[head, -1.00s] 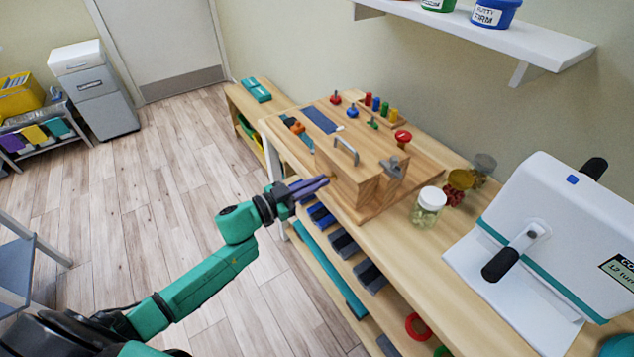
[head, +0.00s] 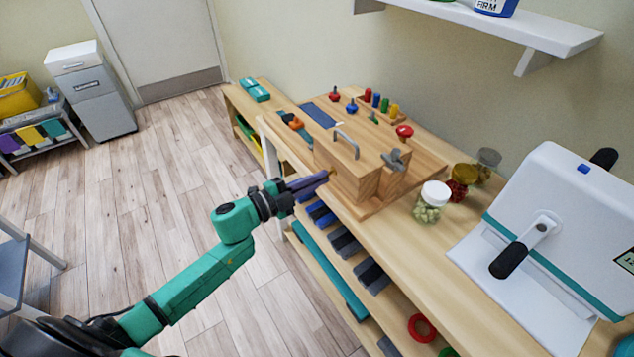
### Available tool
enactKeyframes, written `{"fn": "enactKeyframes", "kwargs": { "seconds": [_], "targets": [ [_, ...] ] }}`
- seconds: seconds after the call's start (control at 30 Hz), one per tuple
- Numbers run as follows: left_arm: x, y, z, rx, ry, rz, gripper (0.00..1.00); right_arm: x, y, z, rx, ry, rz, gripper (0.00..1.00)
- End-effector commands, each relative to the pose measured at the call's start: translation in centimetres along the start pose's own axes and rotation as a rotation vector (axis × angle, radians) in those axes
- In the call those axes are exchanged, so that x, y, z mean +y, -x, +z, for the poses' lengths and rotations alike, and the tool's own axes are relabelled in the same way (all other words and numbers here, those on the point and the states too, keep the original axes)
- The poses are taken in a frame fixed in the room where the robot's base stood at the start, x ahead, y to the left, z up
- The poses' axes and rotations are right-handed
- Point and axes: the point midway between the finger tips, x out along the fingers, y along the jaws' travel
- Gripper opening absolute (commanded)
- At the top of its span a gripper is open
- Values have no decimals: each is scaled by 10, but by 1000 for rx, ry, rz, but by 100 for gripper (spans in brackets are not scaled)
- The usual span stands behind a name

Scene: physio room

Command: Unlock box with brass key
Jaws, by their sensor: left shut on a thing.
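The wooden box (head: 352,181) stands on a wooden board on the bench, with a grey metal handle (head: 347,142) on top and a grey wing-shaped knob (head: 394,160) on its right side. My left gripper (head: 324,176), with purple fingers, is at the box's left front face. It is shut on the brass key (head: 331,171), of which only a tiny gold-coloured bit shows at the fingertips. The fingers hide the rest, and I cannot tell whether the key is in a keyhole. My right gripper is not in view.
Coloured pegs and knobs stand behind the box on the bench (head: 448,244). A white-lidded jar (head: 431,201), other jars and a white crank machine (head: 550,230) stand to the right. Shelves below hold weights.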

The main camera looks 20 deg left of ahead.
Motion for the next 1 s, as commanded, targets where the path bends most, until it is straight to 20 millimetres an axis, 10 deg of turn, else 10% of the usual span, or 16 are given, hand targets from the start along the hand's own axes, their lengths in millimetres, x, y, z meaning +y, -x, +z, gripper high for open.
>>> {"fn": "enactKeyframes", "kwargs": {
  "seconds": [1.0],
  "targets": [
    [4,0,0,1,-359,3,0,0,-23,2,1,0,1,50]
  ]
}}
